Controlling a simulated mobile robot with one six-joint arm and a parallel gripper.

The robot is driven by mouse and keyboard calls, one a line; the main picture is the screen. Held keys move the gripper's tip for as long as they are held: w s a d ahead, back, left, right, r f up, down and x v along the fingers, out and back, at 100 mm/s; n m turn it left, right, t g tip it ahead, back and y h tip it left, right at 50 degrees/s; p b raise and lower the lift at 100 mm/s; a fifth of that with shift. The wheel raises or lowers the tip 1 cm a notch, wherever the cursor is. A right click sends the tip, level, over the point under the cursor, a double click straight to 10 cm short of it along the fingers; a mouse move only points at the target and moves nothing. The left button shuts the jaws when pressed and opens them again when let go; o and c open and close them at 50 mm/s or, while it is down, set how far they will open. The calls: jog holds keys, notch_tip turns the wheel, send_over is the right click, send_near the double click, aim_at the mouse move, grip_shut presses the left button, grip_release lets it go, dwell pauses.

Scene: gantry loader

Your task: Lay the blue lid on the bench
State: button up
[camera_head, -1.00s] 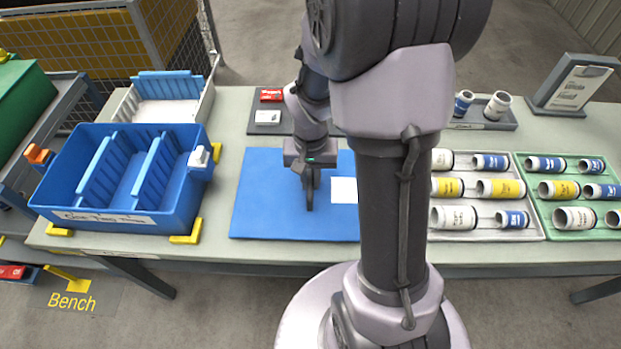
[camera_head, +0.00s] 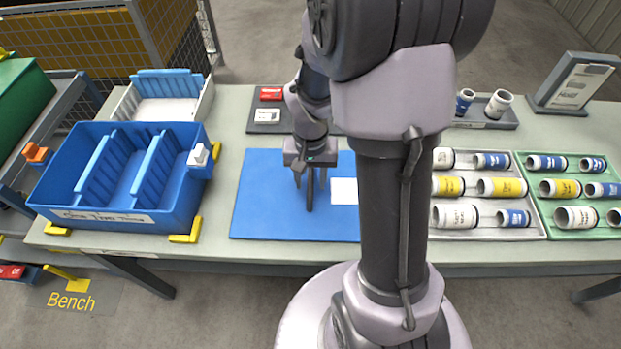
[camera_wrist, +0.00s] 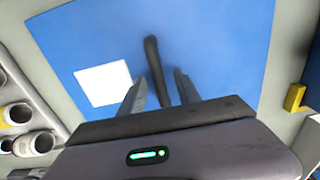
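The blue lid (camera_head: 265,205) is a wide flat panel with a white label and a dark upright handle (camera_head: 310,192). It appears to lie flat on the grey bench (camera_head: 223,150), in the middle, behind my arm's column. My gripper (camera_head: 311,180) is over the lid with its fingers spread, one on each side of the handle. In the wrist view the handle (camera_wrist: 154,65) stands between the two fingers, with a gap on each side, and the lid (camera_wrist: 215,50) fills most of the picture. My arm hides the lid's right part.
An open blue bin (camera_head: 190,205) with dividers stands left of the lid, between yellow corner blocks (camera_head: 186,238). A white-and-blue tray (camera_head: 207,100) is behind it. Trays of labelled cylinders (camera_head: 530,222) stand right. A dark plate (camera_head: 262,128) with small red and white items lies behind the lid.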

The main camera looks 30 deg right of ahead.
notch_tip(320, 180, up, 17)
jog(key=p, duration=0.7)
jog(key=shift+f, duration=0.1)
jog(key=s+a+r+n+t+y, duration=0.2)
jog(key=s+a+r+t, duration=0.3)
jog(key=s+a+r, duration=0.6)
jog(key=a+r, duration=0.1)
jog(key=a, duration=0.2)
jog(key=shift+s+a+t, duration=0.2)
jog(key=shift+a+t, duration=0.1)
jog(key=shift+t, duration=0.1)
jog(key=shift+o, duration=0.3)
jog(key=shift+r, duration=0.1)
